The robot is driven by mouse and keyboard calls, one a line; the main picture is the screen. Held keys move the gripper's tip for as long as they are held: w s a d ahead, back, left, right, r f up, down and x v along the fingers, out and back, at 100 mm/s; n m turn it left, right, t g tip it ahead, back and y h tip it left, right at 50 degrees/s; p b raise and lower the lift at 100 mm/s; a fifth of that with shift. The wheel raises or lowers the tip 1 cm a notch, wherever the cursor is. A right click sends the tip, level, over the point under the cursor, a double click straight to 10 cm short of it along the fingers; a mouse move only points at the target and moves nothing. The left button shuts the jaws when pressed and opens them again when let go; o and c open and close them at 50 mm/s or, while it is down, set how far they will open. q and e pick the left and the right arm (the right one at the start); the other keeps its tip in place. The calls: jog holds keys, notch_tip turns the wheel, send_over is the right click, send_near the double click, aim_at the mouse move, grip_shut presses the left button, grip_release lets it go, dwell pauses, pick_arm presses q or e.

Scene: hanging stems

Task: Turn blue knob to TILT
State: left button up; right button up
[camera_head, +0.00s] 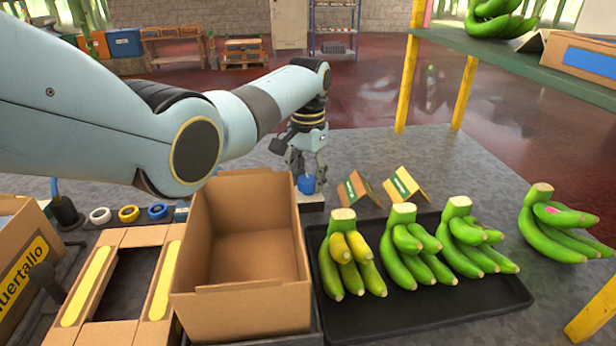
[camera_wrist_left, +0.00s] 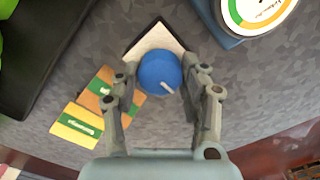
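The blue knob (camera_head: 307,185) sits on a small pale base (camera_head: 311,203) behind the cardboard box. In the left wrist view the knob (camera_wrist_left: 158,72) is round, with a short white mark towards its lower right edge. No TILT label is readable. My left gripper (camera_head: 306,172) points down at the knob. In the left wrist view its fingers (camera_wrist_left: 160,65) stand on either side of the knob, very close to its edge. I cannot tell whether they press on it. My right gripper is not in view.
An open, empty cardboard box (camera_head: 247,290) stands in front of the knob. Two small label cards (camera_head: 405,186) and a black tray (camera_head: 430,305) with banana bunches lie to the right. A round dial (camera_wrist_left: 258,8) is near the knob in the wrist view.

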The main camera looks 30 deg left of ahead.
pick_arm(q)
jog(key=c, duration=0.4)
jog(key=shift+c, duration=0.5)
jog(key=shift+r+m+p, duration=0.1)
jog(key=shift+m+p, duration=0.85)
jog(key=shift+m, duration=0.55)
jog(key=m+p, duration=0.1)
jog(key=m, duration=0.2)
jog(key=shift+m, duration=0.3)
jog(key=m+p, duration=0.1)
jog(key=m, duration=0.4)
jog(key=m+p, duration=0.1)
jog(key=m, duration=0.3)
jog(key=shift+m, duration=1.1)
